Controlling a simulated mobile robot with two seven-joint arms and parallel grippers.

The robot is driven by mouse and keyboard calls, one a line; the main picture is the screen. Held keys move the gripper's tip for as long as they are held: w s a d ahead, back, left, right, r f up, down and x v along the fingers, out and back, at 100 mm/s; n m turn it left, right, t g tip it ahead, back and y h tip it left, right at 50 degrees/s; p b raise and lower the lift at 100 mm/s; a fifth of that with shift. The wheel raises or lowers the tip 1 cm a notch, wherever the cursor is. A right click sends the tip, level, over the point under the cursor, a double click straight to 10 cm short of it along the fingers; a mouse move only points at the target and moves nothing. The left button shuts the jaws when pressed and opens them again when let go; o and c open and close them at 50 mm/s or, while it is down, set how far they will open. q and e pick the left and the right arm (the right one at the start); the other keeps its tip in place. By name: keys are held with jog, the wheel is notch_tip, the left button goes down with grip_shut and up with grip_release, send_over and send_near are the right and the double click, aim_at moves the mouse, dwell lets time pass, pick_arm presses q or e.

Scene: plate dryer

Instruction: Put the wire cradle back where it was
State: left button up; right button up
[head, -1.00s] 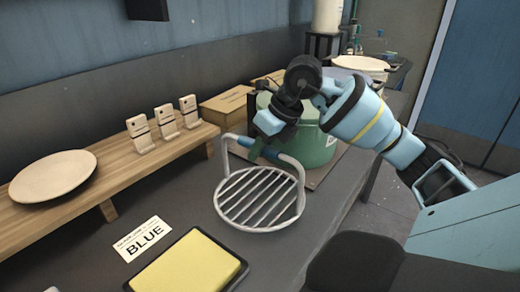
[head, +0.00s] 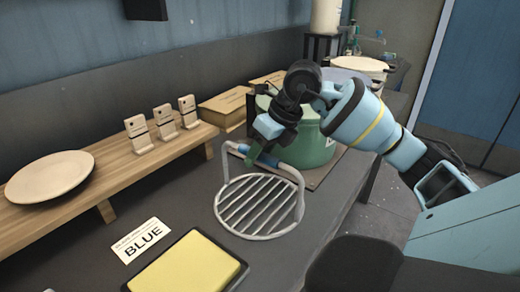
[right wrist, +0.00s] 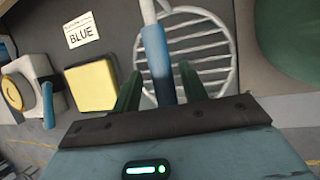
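The wire cradle (head: 258,206) is a round pale wire grid with an arched handle and a blue grip bar. It appears to lie flat on the dark counter, behind the yellow pad. My right gripper (head: 264,163) is at its handle. In the right wrist view, the blue grip bar (right wrist: 157,60) runs between the two green fingers of my right gripper (right wrist: 159,88), with a gap on each side. The fingers are open around it. The cradle's grid (right wrist: 198,55) shows beyond them. My left gripper is out of view.
A yellow pad (head: 190,268) and a BLUE label (head: 142,241) lie in front. A wooden shelf (head: 125,168) holds a plate (head: 50,178) and several upright pale blocks. A green pot (head: 313,147) stands close behind the cradle. The counter's right edge is near.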

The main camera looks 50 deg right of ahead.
jog(key=shift+r, duration=0.2)
jog(key=p+v, duration=0.1)
jog(key=v, duration=1.1)
jog(key=shift+r+p, duration=0.4)
jog(key=shift+d, duration=0.1)
